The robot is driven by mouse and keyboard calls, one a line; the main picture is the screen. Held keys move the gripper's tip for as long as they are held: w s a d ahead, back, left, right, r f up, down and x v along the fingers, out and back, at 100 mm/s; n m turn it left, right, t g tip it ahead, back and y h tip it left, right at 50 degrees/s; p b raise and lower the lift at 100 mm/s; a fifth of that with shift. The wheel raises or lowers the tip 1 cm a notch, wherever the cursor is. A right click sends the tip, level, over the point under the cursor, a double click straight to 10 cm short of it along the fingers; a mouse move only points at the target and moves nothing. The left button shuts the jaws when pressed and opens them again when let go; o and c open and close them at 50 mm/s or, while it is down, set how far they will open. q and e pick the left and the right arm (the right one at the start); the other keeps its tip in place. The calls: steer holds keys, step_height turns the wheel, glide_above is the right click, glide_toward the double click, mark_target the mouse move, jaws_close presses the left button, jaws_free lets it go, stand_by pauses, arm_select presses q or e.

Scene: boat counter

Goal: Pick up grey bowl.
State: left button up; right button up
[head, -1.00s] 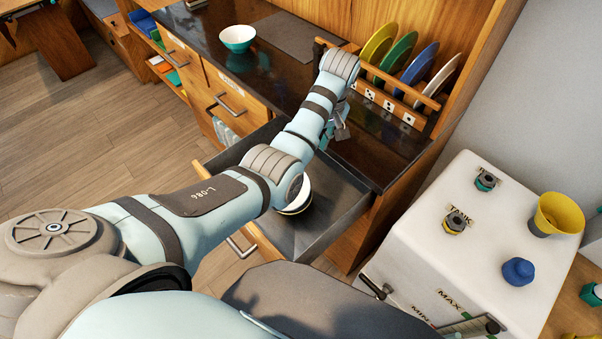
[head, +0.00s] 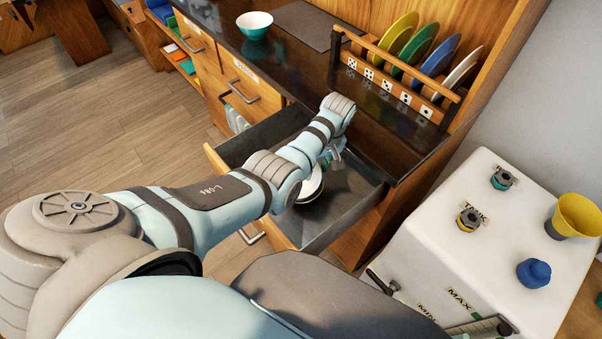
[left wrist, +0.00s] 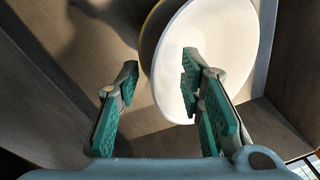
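A pale, whitish round dish (head: 314,188), perhaps the grey bowl, lies in the open drawer, partly hidden by my left arm. Its outer colour is hard to tell. In the left wrist view the dish (left wrist: 225,50) is at upper right, with a yellowish rim (left wrist: 149,40) of another piece showing beside it. My left gripper (head: 334,158) is inside the drawer area, above the dish. In the left wrist view its teal-padded fingers (left wrist: 158,95) are apart: the right finger overlaps the dish's inside, the left finger is outside its edge. I cannot tell contact. My right gripper is not in view.
The dark counter (head: 300,75) above holds a teal bowl with a white inside (head: 254,25) and a rack (head: 400,75) of coloured plates. A white tank (head: 480,240) stands at the right.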

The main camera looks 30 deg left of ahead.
arm_select(q)
jaws_close()
steer(key=shift+w, duration=0.1)
steer(key=shift+r, duration=0.15)
